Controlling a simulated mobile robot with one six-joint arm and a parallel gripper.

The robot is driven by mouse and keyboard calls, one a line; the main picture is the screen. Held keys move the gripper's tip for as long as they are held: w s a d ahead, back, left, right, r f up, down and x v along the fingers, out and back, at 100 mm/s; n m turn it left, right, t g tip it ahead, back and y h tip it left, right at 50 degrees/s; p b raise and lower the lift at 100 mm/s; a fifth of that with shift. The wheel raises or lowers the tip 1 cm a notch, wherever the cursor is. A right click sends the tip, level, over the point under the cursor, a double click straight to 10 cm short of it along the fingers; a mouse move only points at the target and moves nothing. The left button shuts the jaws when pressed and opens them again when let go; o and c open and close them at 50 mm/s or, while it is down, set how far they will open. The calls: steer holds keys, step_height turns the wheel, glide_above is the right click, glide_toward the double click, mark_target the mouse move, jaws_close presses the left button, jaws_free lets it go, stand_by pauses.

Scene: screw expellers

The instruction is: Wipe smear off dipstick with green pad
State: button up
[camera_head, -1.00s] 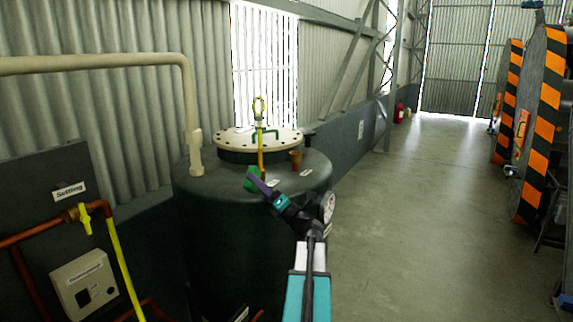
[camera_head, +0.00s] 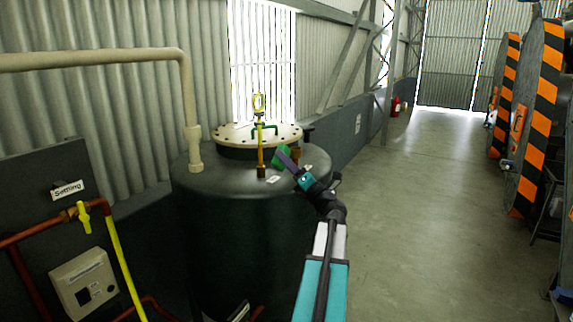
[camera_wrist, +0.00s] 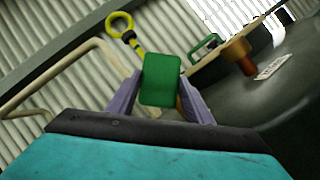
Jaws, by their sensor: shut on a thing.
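My gripper (camera_head: 290,160) is shut on the green pad (camera_head: 281,157), just right of the dipstick above the tank top. In the wrist view the pad (camera_wrist: 161,79) sits between the purple fingers of my gripper (camera_wrist: 160,95). The dipstick (camera_head: 260,146) is a thin upright yellow rod with a ring handle, standing in a brown fitting on the tank. In the wrist view its yellow ring (camera_wrist: 120,25) shows beyond the pad, which hides part of the rod. I cannot make out the smear. The pad looks apart from the rod in the head view.
The dark tank (camera_head: 235,225) carries a bolted pale lid (camera_head: 232,134) with a green handle. A second brown fitting (camera_wrist: 238,54) and a white label (camera_wrist: 272,67) are on its top. A cream pipe (camera_head: 191,110) stands left.

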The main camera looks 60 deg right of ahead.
steer(key=shift+w+b, duration=0.6)
steer(key=shift+w, duration=2.25)
steer(key=shift+w, duration=1.05)
steer(key=shift+d, duration=0.15)
steer(key=shift+d, duration=1.9)
steer(key=shift+w+r+p, duration=0.1)
steer(key=shift+p, duration=0.25)
steer(key=shift+a, duration=0.1)
steer(key=shift+a, duration=2)
steer(key=shift+s+p, duration=0.8)
steer(key=shift+s, duration=2.3)
